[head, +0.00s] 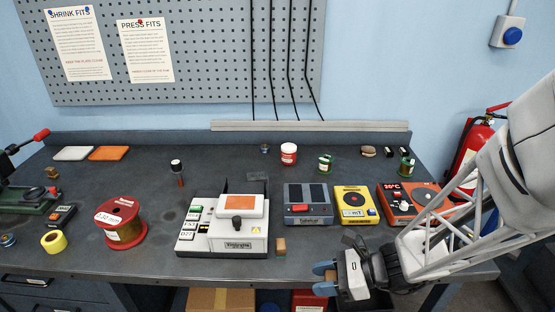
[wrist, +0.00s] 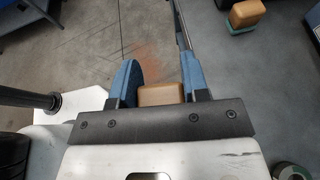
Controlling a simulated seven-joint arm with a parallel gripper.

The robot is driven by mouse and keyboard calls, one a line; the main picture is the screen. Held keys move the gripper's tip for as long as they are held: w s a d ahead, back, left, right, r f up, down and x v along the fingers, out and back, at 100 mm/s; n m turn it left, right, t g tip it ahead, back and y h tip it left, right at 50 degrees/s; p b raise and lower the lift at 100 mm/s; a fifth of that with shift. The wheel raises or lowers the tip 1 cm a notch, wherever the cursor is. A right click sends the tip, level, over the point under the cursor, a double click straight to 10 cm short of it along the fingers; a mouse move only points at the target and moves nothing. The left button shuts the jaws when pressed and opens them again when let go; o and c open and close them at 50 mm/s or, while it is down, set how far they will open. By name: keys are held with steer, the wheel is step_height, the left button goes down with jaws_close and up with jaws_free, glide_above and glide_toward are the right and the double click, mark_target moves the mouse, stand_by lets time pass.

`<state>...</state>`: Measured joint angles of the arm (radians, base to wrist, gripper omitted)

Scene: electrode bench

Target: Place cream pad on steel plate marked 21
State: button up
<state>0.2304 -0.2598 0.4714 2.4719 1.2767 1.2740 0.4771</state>
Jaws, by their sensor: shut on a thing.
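My gripper (head: 325,271) is low at the front edge of the bench, right of the white press machine. In the wrist view its blue fingers (wrist: 160,85) are shut on a small tan block (wrist: 160,95); I cannot tell if this is the cream pad. The block is not clear in the head view. A whitish flat pad (head: 73,153) lies at the back left beside an orange pad (head: 108,153). A small dark plate (head: 258,176) lies behind the machine; its mark is unreadable. No plate marked 21 can be made out.
The white machine (head: 226,226) carries an orange-topped plate. A tan block with a green base (head: 281,246) stands beside it, also in the wrist view (wrist: 248,14). Grey (head: 308,204), yellow (head: 356,204) and orange (head: 408,200) devices line the right. A red spool (head: 120,223) stands left.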

steer(key=shift+n+g, duration=0.3)
steer(key=shift+g, duration=0.1)
steer(key=w+a+r, duration=0.1)
steer(key=w, duration=0.7)
steer(key=w+a+r, duration=0.1)
steer(key=w+a, duration=0.1)
steer(key=w, duration=0.7)
steer(key=w+a+r, duration=0.2)
steer(key=w, duration=0.7)
steer(key=shift+a+r, duration=0.1)
steer(key=shift+a, duration=0.1)
steer(key=w+a+r, duration=0.1)
steer(key=w+a, duration=0.5)
steer(key=w, duration=0.5)
steer(key=r, duration=0.2)
glide_above(252, 176)
steer(key=shift+f+n+g, duration=0.2)
steer(key=shift+n+g, duration=0.1)
steer(key=shift+f, duration=0.15)
steer(key=shift+f, duration=3)
steer(key=shift+f, duration=1.85)
